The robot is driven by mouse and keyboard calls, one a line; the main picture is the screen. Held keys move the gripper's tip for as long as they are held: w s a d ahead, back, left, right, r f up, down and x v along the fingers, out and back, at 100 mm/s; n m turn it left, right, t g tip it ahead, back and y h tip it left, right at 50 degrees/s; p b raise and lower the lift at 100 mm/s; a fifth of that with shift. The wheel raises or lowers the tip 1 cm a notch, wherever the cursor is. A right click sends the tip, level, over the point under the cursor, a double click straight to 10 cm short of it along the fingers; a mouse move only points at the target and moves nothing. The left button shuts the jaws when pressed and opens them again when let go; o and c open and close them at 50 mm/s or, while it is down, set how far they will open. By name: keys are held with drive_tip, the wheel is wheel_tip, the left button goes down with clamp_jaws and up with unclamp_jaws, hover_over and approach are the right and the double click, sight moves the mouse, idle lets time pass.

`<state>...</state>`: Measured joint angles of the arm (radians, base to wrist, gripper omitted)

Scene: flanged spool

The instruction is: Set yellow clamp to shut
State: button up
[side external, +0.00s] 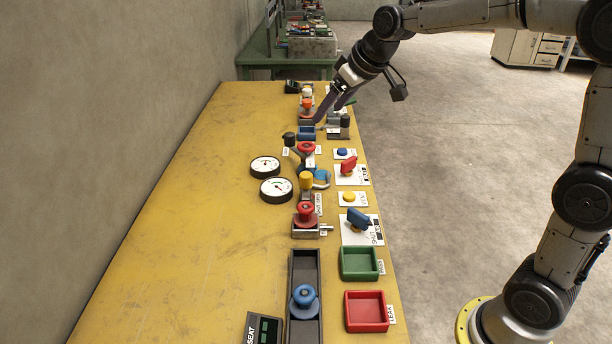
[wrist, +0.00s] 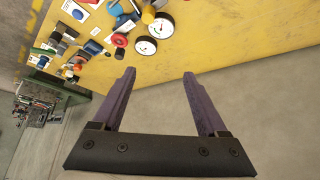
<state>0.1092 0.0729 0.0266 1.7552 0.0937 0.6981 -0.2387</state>
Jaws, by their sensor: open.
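The yellow clamp (side external: 306,181) appears as a yellow knob in the middle of the bench's fixture row, with a small label strip reading shut and open beside it. Its exact setting is too small to tell. A yellow part that looks like the same clamp shows at the top of the wrist view (wrist: 148,14), beside the gauges. My gripper (side external: 327,112) is open and empty, above the far part of the row, beyond the clamp and apart from it. In the wrist view its two purple fingers (wrist: 159,73) are spread with nothing between them.
Two white gauges (side external: 271,178) stand left of the clamp. A red-topped spool (side external: 305,212) is just nearer, and a red knob (side external: 306,148) is just beyond. Red (side external: 348,166) and blue (side external: 358,219) handles sit to the right. The left of the yellow bench (side external: 190,220) is clear.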

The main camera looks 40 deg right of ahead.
drive_tip(key=w+d+f+g, duration=0.1)
drive_tip(key=w+d+f, duration=0.1)
drive_tip(key=w+f, duration=0.4)
drive_tip(key=g, duration=0.1)
approach(306, 175)
drive_tip(key=shift+m, duration=0.4)
drive_tip(key=x, duration=1)
drive_tip(key=shift+w+f, duration=0.1)
clamp_jaws()
idle(0.3)
